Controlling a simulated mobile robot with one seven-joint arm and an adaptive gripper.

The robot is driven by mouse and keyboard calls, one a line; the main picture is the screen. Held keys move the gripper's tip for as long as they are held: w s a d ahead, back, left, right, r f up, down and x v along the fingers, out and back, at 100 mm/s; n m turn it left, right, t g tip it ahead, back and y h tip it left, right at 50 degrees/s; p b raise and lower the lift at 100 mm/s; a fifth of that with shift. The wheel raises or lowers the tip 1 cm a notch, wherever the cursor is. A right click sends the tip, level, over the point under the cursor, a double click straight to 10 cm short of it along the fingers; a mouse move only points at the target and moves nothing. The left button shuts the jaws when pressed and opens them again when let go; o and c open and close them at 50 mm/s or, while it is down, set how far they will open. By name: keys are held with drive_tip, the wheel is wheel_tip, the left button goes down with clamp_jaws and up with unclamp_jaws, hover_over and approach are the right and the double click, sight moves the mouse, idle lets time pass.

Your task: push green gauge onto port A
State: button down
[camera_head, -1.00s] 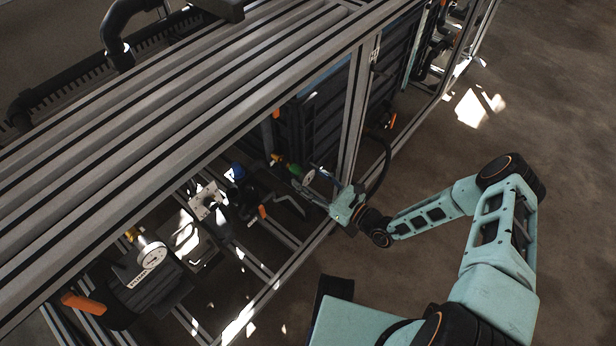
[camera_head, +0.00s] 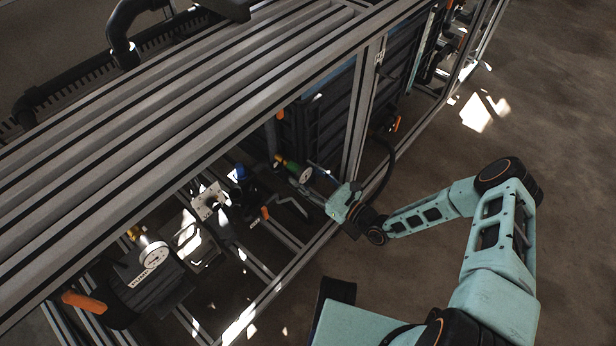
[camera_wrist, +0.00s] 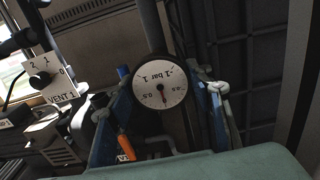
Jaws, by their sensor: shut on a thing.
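The green gauge shows in the head view as a green body (camera_head: 292,168) with a yellow end and a round white dial (camera_head: 305,175), inside the frame left of an upright post. My gripper (camera_head: 314,182) reaches in from the right and is shut on it. In the wrist view the gauge's dial (camera_wrist: 160,92) faces the camera, its figures upside down, between the blue-sided fingers of my gripper (camera_wrist: 165,85). The gauge's green body is hidden behind the dial there. I cannot make out port A or whether the gauge touches it.
Metal rails (camera_head: 190,95) run above the work space, and an upright post (camera_head: 359,110) stands close to my gripper. A second gauge (camera_head: 154,254) sits at lower left. A VENT 1 knob panel (camera_wrist: 48,80) and an orange handle (camera_wrist: 126,147) are near. The floor at right is clear.

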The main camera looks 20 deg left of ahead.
drive_tip(key=shift+w+a, duration=0.1)
drive_tip(key=shift+a, duration=0.15)
drive_tip(key=c, duration=0.9)
unclamp_jaws()
drive_tip(key=shift+d, duration=0.1)
drive_tip(key=shift+p+v, duration=0.65)
drive_tip(key=shift+v, duration=2.8)
